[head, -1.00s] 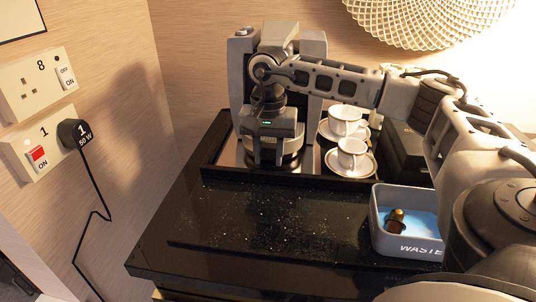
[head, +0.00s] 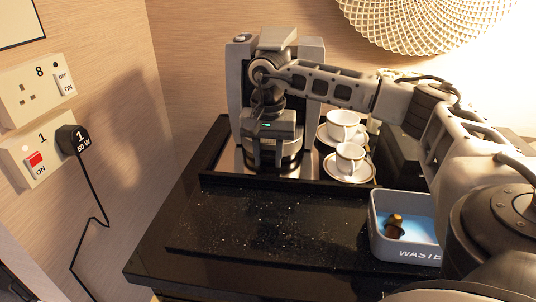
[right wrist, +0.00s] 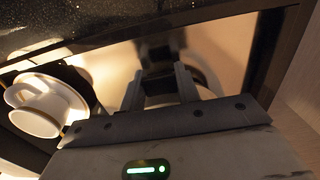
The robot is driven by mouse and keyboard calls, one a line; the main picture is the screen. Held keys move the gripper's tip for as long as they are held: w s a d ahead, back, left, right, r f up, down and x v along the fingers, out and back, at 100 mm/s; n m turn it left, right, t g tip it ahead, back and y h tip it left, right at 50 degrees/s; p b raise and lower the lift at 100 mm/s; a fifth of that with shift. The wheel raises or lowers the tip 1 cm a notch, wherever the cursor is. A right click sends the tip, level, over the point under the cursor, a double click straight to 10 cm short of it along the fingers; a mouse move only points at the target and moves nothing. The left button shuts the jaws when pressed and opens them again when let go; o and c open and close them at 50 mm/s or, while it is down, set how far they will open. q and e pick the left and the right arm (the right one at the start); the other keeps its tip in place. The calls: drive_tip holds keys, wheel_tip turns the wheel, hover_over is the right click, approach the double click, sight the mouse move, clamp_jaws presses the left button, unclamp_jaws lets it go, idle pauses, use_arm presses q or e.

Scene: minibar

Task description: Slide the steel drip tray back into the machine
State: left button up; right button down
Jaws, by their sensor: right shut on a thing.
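The grey coffee machine (head: 236,82) stands at the back of the black counter. My right gripper (head: 266,160) points down in front of it, low over the machine's base. In the right wrist view the gripper (right wrist: 160,78) has its fingers close to a round, pale metallic edge (right wrist: 205,90), which looks like the steel drip tray. The gripper is shut on it, but the grip itself is mostly hidden. In the head view the drip tray (head: 288,163) shows only partly, as a round shape behind the fingers. My left gripper is not in view.
A black-rimmed serving tray (head: 262,185) with a mirror-like floor surrounds the machine's base. Two white cups on saucers (head: 349,168) stand close on the right. A waste bin (head: 378,228) holding a brown capsule (head: 394,226) is front right. The front counter (head: 240,225) is clear apart from specks.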

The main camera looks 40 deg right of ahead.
drive_tip(key=shift+f, duration=0.25)
drive_tip(key=c, duration=0.9)
unclamp_jaws()
